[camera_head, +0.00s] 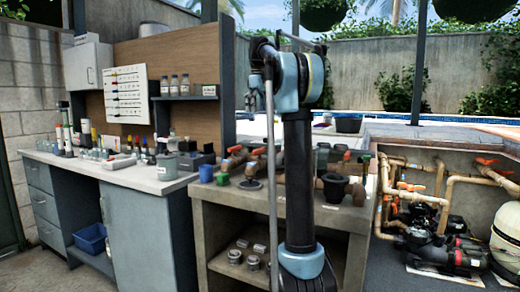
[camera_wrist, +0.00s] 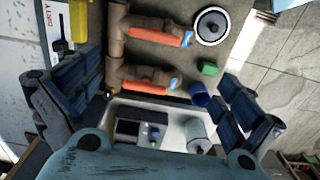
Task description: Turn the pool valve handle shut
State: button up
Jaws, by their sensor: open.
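Two brown pipe valves with orange handles lie on the bench in the wrist view. The upper handle (camera_wrist: 172,38) has a blue tip and points right along its pipe stub. The lower handle (camera_wrist: 145,88) also points right and lies in line with the gap between my fingers. My gripper (camera_wrist: 160,88) is open and empty, its dark blue fingers wide apart at left and right. Depth to the handles is hard to judge. In the head view, an orange handle (camera_head: 257,151) shows on the bench pipework; my arm hides part of it. Which valve the task means is unclear.
The pit at right holds pipes with orange handles (camera_head: 485,161) and a black pump (camera_head: 447,257). A cluttered counter (camera_head: 110,168) stands left.

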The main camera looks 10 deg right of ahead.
jog(key=w, duration=0.1)
send_near(259, 149)
notch_tip(259, 149, down, 9)
jog(key=shift+w+a+r, duration=0.1)
dwell(0.6)
jog(key=c, duration=0.8)
